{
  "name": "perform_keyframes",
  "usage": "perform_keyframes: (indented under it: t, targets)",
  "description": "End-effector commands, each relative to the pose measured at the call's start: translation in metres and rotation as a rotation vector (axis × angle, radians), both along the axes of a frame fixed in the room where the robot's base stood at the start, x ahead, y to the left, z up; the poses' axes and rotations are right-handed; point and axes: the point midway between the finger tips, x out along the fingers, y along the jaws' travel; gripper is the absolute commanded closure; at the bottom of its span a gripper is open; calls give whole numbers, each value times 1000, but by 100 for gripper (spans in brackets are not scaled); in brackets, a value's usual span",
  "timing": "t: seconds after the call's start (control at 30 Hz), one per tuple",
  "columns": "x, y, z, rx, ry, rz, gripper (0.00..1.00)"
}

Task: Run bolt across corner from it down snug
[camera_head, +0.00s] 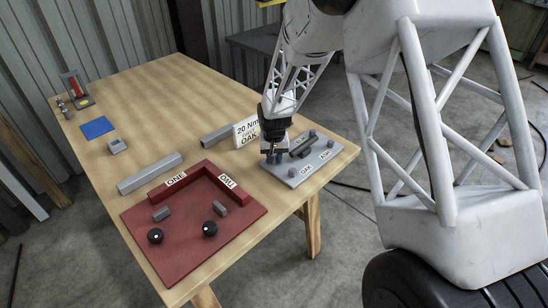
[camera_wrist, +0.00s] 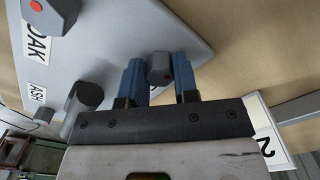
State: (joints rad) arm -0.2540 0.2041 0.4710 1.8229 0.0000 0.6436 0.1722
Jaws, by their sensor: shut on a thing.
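A grey plate (camera_head: 292,179) lies near the table's right edge, with OAK and ASH labels on it and several bolts standing up from it. My gripper (camera_head: 271,157) is over the plate's left part in the head view. Another red-dotted bolt (camera_wrist: 48,10) stands beside the OAK label (camera_wrist: 37,42). A white card (camera_head: 247,133) reading "20 Nm" and "OAK" stands behind the plate. The held bolt's lower end is hidden.
A red tray (camera_head: 190,262) with walls marked ONE and DRU holds black knobs and grey blocks. Grey bars (camera_head: 150,174) lie behind it. The table's middle is mostly clear.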

Motion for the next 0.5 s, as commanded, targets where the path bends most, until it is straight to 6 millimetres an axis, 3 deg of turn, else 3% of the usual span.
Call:
perform_keyframes:
  t: [0.5]
  targets:
    - [0, 0, 1, 0, -1, -489, 96]
